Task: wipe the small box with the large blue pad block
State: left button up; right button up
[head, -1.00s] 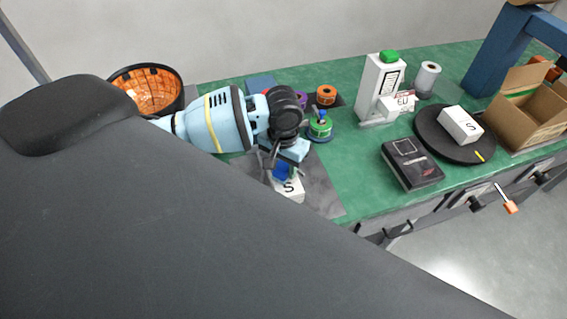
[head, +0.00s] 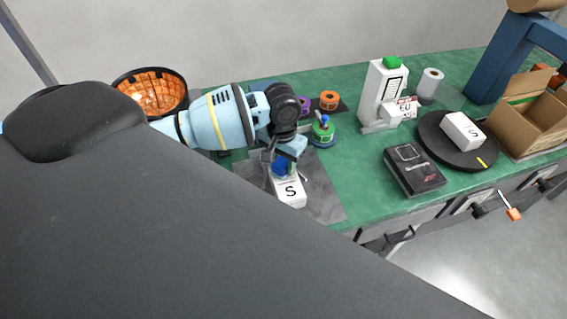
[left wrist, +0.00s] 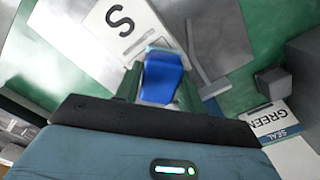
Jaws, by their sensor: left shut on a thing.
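The small white box (head: 290,192) marked "S" lies on the grey mat (head: 322,192) at the left of the bench. It also shows at the top of the left wrist view (left wrist: 105,48). My left gripper (head: 285,160) is shut on the blue pad block (head: 280,167), at the far end of the box's top. In the left wrist view the blue pad block (left wrist: 162,78) sits between the fingers, its tip by the box's edge. I cannot tell whether pad and box touch. My right gripper is not in view.
A dark turntable (head: 428,132) carries another white "S" box (head: 463,130). A black box (head: 414,170) lies before it. Green bench is clear right of the mat.

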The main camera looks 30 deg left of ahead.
pick_arm(q)
jog(key=shift+w+a+r, duration=0.3)
jog(key=shift+w+a, duration=0.05)
jog(key=shift+a, duration=0.15)
jog(key=shift+s+d+f, duration=0.35)
jog(key=shift+s+d, duration=0.05)
jog(key=shift+d, duration=0.25)
jog(key=shift+s+d+f, duration=0.2)
jog(key=shift+s+d, duration=0.7)
jog(key=shift+d, duration=0.05)
jog(key=shift+r, duration=3.05)
jog(key=shift+r, duration=0.1)
notch_tip(320, 180, up, 3)
jog(key=shift+f, duration=0.1)
